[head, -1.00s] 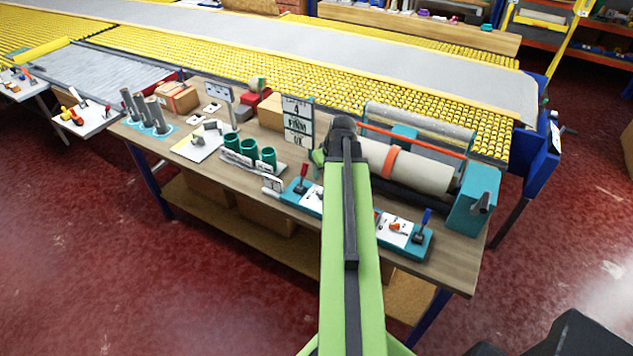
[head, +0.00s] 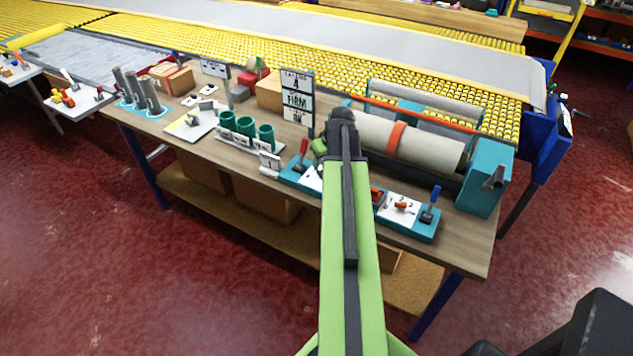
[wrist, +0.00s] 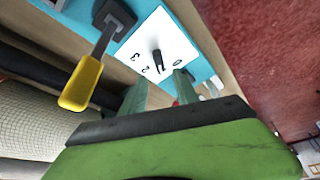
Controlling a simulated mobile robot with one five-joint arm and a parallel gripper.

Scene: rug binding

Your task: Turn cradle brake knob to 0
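In the wrist view, a black knob (wrist: 156,57) stands on a white plate (wrist: 168,38) set in a teal panel (wrist: 192,18). The numerals 3, 2 and 0 show around the knob; its pointer aims down the picture, between 2 and 0. My gripper (wrist: 159,88) is open, its two fingers apart, just short of the knob and not visibly touching it.
A yellow-handled lever (wrist: 82,82) stands close left of my gripper in the wrist view. In the head view, a red lever (head: 303,150) and a blue lever (head: 433,203) flank my arm. A sign (head: 297,97) and green cups (head: 246,128) stand to the left.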

